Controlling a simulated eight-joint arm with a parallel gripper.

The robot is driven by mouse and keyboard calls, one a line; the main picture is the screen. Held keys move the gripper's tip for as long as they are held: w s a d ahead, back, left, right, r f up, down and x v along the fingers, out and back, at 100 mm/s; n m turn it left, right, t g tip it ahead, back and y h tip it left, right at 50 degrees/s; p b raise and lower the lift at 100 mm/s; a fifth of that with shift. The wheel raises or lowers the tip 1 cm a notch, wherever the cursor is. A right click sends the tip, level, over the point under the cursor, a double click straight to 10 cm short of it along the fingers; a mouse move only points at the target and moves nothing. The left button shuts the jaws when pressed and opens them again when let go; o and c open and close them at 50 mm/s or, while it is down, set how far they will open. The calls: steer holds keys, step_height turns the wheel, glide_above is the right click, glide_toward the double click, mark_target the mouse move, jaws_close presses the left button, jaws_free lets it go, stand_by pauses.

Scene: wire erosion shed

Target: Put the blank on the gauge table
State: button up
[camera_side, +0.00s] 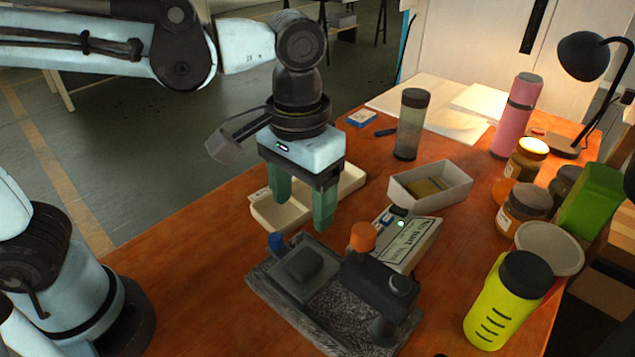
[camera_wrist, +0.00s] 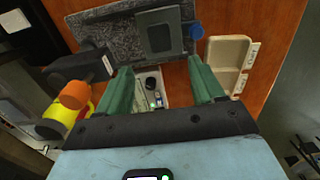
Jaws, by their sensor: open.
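The gauge stands on a speckled dark stone base (camera_side: 335,318). Its square dark gauge table (camera_side: 284,279) sits at the left end of the base, and shows in the wrist view (camera_wrist: 145,20). A smaller dark square block (camera_side: 305,263), apparently the blank, lies flat on the table; the wrist view shows it too (camera_wrist: 160,38). My gripper (camera_side: 302,207) is open with nothing between its green fingers. It hangs above and behind the gauge, apart from the block, near the cream two-compartment tray (camera_side: 350,184). The visible parts of the tray look empty.
A black gauge arm with an orange knob (camera_side: 362,236) rises right of the table; a blue knob (camera_side: 276,241) is at its left. A white box with a green light (camera_side: 418,243) and a grey bin (camera_side: 452,192) stand behind. Bottles and jars crowd the right. Bare bench lies left.

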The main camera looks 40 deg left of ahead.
steer(key=w+a+f+t, duration=0.1)
steer(key=a+t, duration=0.6)
steer(key=a, duration=0.9)
steer(key=shift+a+f, duration=0.15)
steer(key=shift+f, duration=0.7)
